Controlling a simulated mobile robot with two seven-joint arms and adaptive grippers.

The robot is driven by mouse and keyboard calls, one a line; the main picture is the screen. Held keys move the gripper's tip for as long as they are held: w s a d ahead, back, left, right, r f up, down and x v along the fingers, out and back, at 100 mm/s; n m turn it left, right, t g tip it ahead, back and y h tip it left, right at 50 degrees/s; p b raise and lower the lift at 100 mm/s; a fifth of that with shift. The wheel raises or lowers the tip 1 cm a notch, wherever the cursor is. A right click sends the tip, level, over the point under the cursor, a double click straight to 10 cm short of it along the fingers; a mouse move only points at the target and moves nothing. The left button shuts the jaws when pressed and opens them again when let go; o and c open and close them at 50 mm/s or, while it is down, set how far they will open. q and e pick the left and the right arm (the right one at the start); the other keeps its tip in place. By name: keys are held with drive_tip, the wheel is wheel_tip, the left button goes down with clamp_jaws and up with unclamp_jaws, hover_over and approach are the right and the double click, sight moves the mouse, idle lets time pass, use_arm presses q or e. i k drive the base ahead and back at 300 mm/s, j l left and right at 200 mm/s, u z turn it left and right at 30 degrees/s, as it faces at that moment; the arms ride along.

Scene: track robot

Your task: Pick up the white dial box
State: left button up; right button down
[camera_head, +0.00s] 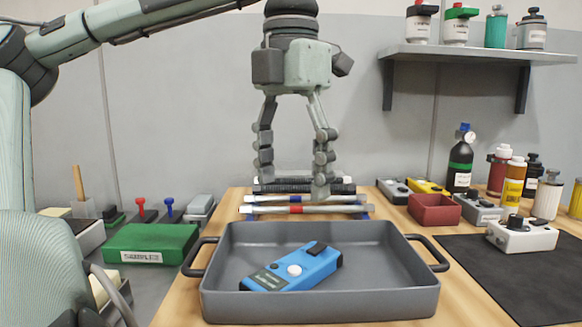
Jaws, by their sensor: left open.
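The white dial box (522,235) sits on a dark mat (500,277) at the right of the table. It is a low white box with a dark knob on top. My left gripper (293,184) hangs pointing down in the middle of the view, behind the grey tray, with its two fingers apart and nothing between them. It is well to the left of the white dial box. Its fingertips overlap the rods in the picture; I cannot tell whether they touch. My right gripper is not in view.
A grey tray (320,306) with handles holds a blue meter (295,270). Several rods (290,210) lie behind it. A red bin (434,210), bottles (513,182) and a gas cylinder (460,165) stand near the box. A green case (150,244) is at left. The front mat is clear.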

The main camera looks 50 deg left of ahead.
sight(529, 238)
drive_tip(key=i+l, duration=1.05)
